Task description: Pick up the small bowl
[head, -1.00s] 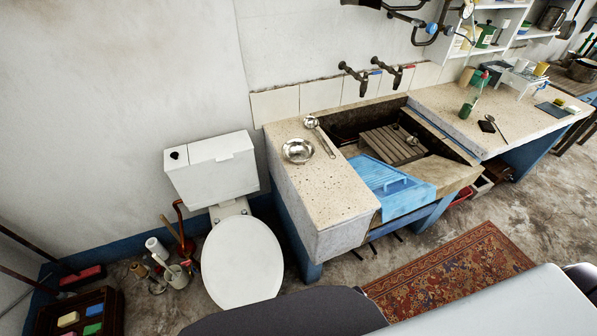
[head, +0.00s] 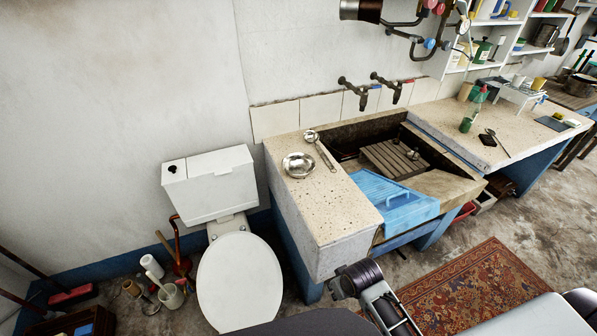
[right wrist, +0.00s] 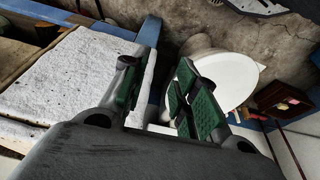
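The small bowl (head: 299,165) is a shiny silver metal bowl. It sits upright on the left stone ledge of the washtrough, beside a metal ladle (head: 319,149). Part of my right arm has its end low in the head view, in front of the trough's front left corner and well short of the bowl. In the right wrist view my right gripper (right wrist: 155,95) has its green-padded fingers apart with nothing between them. The bowl cannot be made out in that view. My left gripper is not in view.
The stone washtrough (head: 336,212) holds a wooden rack (head: 393,158) and a blue ribbed board (head: 393,201). Two taps project from the wall behind. A white toilet (head: 240,278) stands left of the trough. The ledge in front of the bowl is clear.

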